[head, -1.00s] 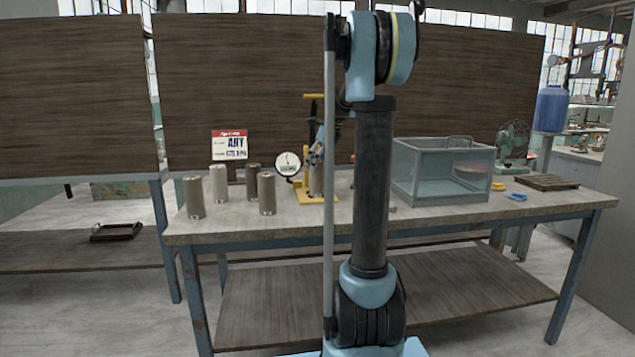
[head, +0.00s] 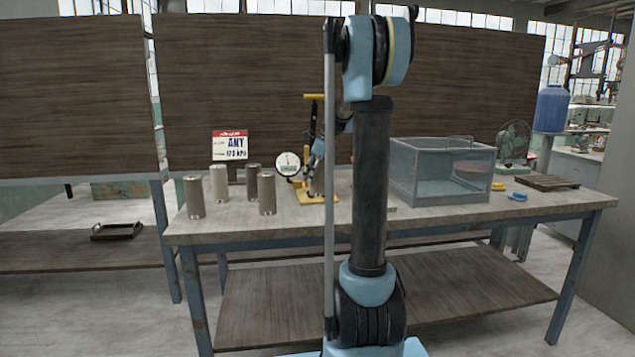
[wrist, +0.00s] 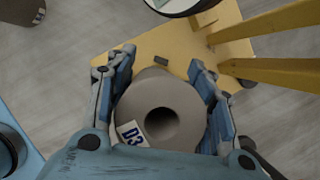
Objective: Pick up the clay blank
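The clay blank (wrist: 183,108) is a grey cylinder with a round hole in its top and a white label marked D3. In the wrist view it stands between the two fingers of my gripper (wrist: 162,75), one on each side. The fingers are very close to its sides; I cannot tell whether both touch it. It is over or on the yellow base plate (wrist: 118,50) of a hand press. In the head view my gripper (head: 318,150) is down at the press, partly hidden by my arm.
Several grey cylinders (head: 194,198) stand on the table (head: 260,232) to the left. A round gauge (head: 288,164) stands beside the press. A clear-walled box (head: 440,185) is to the right. The press's yellow posts (wrist: 265,70) rise close to my gripper.

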